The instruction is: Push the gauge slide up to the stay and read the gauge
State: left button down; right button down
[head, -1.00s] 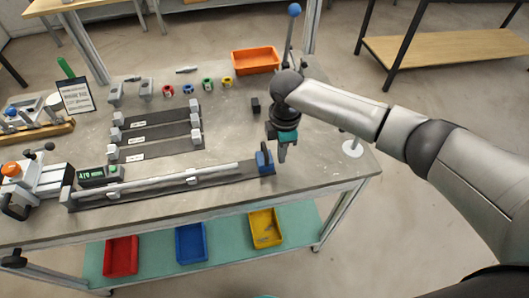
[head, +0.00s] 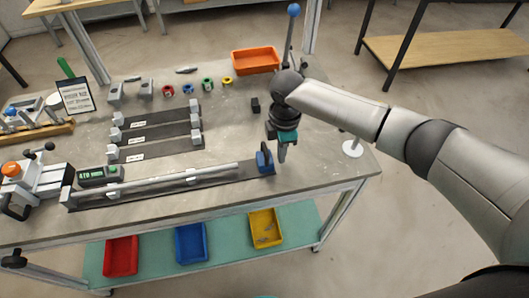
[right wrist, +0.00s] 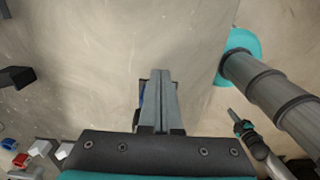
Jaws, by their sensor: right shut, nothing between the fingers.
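The gauge slide (head: 264,158), a blue block, stands near the right end of the dark gauge rail (head: 228,180). The readout (head: 98,175) shows green characters too small to read surely. My right gripper (head: 282,155) points down just right of the slide. My left gripper is not in view.
Shorter dark jigs (head: 160,133) lie behind the rail. Coloured rings (head: 188,89) and an orange tray (head: 255,61) are at the back. A small black block (head: 255,104) stands behind the slide. The bench's right end is mostly clear.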

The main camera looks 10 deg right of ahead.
aim_at(261, 158)
jog(key=shift+a, duration=0.2)
jog(key=shift+a, duration=1.3)
jog(key=shift+s+a, duration=0.1)
jog(key=shift+a, duration=1.95)
jog(key=shift+p, duration=0.3)
